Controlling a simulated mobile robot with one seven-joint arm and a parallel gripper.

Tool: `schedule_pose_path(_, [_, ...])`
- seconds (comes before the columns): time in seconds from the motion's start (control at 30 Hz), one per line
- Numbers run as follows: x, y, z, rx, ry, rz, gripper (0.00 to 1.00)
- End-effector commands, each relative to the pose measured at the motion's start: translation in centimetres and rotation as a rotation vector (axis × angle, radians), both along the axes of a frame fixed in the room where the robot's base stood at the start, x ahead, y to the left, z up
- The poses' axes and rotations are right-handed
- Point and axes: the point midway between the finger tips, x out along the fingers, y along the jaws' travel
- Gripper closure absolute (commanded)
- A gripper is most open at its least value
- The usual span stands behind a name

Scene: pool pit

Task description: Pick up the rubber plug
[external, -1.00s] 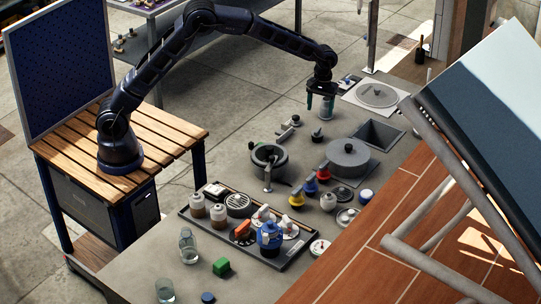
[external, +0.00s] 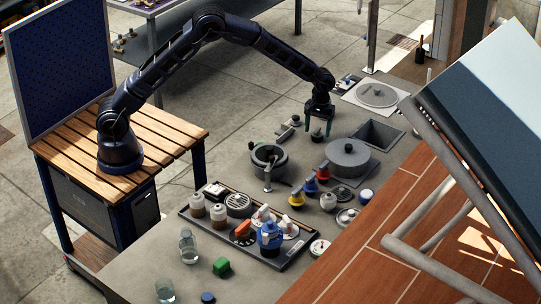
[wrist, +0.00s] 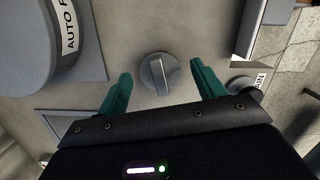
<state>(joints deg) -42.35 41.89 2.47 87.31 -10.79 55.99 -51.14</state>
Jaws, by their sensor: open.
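A small dark grey round plug with a raised grip ridge sits on the grey counter; I take it to be the rubber plug (wrist: 157,74). In the external view the plug (external: 317,135) shows low between my gripper's fingers. My gripper (external: 318,131) points down over it with its green fingers spread. In the wrist view my gripper (wrist: 160,70) is open, one finger on each side of the plug, with clear gaps. No contact shows. I cannot tell the exact height of the fingertips over the counter.
A lidded grey pot (external: 348,158) stands close on the right, and a sunken basin (external: 380,135) lies beyond it. A grey mortar-like bowl (external: 268,160) stands nearer the front. A small grey fitting (external: 290,126) lies left of my gripper. A black tray (external: 285,268) holds several items.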

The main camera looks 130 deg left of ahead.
Motion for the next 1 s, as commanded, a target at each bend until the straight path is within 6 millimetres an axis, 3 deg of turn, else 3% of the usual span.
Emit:
schedule_pose_path(0.1, [0.1, -0.2, -1.2, 0.000, 0.000, -0.001, 0.32])
schedule_pose_path(0.33, [0.1, -0.2, -1.4, 0.001, -0.001, -0.001, 0.32])
schedule_pose_path(0.57, [0.1, -0.2, -1.3, 0.001, -0.001, -0.001, 0.75])
schedule_pose_path(0.6, [0.1, -0.2, -1.3, 0.001, -0.001, -0.001, 0.77])
schedule_pose_path(0.87, [0.1, -0.2, -1.2, 0.002, -0.002, -0.001, 0.77])
schedule_pose_path(1.0, [0.1, -0.2, 0.0, 0.004, -0.003, -0.002, 0.77])
